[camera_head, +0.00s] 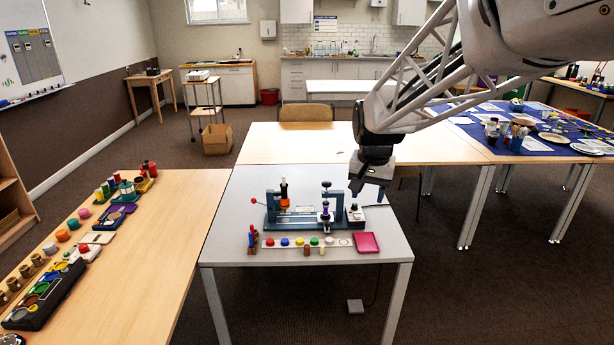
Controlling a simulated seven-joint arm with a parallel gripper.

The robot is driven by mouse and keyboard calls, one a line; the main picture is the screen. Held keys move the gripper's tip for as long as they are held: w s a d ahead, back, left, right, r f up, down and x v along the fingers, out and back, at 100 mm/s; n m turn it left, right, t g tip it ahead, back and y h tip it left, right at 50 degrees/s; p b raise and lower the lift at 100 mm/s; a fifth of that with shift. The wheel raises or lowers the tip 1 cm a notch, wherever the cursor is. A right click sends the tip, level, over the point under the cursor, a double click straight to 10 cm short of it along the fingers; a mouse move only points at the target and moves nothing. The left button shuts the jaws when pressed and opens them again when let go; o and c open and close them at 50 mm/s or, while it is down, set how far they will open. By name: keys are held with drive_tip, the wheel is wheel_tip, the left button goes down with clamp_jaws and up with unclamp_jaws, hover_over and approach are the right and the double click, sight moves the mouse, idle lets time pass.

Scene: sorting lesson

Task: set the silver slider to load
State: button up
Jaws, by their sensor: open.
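A blue bench device (280,222) with two upright posts stands on the grey table. It carries an orange-and-black handled part on its left and a purple-and-silver upright part (326,210) on its right. A small white box with a dark knob (355,214) sits at its right end. I cannot make out a silver slider or a load mark for certain at this size. My gripper (356,188) is open and points down just above the right end of the device, apart from it as far as I can tell. It covers part of the table behind.
A row of coloured caps on a white strip (284,243) lies in front of the device, with a pink tray (366,243) to its right. A wooden table (160,260) with jars and paints adjoins on the left. The grey table's front edge is clear.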

drive_tip(key=w+a+f+m, duration=0.1)
drive_tip(key=w+f, duration=0.3)
drive_tip(key=w, duration=0.6)
drive_tip(key=m+g, duration=0.1)
drive_tip(key=m, duration=0.3)
approach(327, 223)
drive_tip(key=shift+s+d+f, duration=0.1)
drive_tip(key=shift+s+f, duration=0.15)
drive_tip(key=shift+f, duration=0.05)
drive_tip(key=shift+w+f, duration=0.3)
drive_tip(key=shift+f, duration=0.2)
drive_tip(key=shift+f, duration=3.9)
drive_tip(key=shift+c, duration=0.5)
clamp_jaws()
